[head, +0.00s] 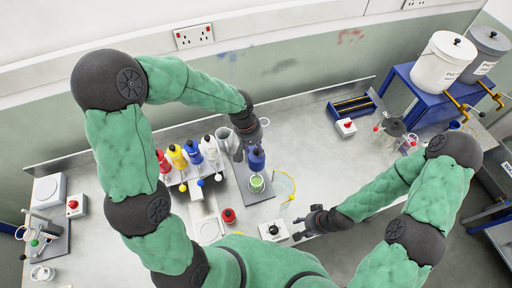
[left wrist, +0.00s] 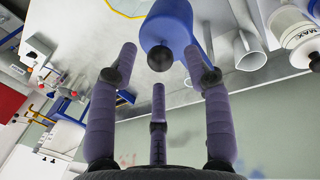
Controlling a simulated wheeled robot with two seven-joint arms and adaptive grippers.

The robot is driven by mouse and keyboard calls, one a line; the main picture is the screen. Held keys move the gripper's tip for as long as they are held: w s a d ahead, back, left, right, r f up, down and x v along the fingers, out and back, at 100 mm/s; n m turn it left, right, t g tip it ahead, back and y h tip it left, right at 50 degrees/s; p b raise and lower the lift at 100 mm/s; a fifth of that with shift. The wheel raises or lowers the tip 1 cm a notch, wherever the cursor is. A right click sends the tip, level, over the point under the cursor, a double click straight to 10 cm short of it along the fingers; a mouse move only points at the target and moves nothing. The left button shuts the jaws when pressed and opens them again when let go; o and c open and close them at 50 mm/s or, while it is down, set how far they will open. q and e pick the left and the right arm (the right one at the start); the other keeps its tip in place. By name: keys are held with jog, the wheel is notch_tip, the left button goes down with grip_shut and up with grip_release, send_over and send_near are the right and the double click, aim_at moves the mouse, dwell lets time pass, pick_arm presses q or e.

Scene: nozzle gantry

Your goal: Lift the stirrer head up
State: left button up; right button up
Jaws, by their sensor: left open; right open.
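The blue stirrer head (head: 256,158) stands on a grey base plate, above a small vessel of green contents (head: 257,184). In the left wrist view the stirrer head (left wrist: 172,22) has a round black knob (left wrist: 160,59) facing the camera. My left gripper (head: 243,146) is beside the stirrer head. In the left wrist view its fingers (left wrist: 160,62) are spread, with the knob between the outer fingertips and gaps on both sides. My right gripper (head: 302,226) is open and empty, low over the front of the bench.
Red, yellow, blue and white bottles (head: 193,151) stand in a row left of the stirrer. A white box with a black knob (head: 273,231) is near my right gripper. A blue rack (head: 353,106) lies at the back. The bench right of the stirrer is mostly clear.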

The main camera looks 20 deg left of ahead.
pick_arm(q)
notch_tip(320, 180, up, 11)
jog(key=a, duration=0.2)
jog(key=shift+s+f, duration=0.2)
jog(key=shift+s, duration=0.25)
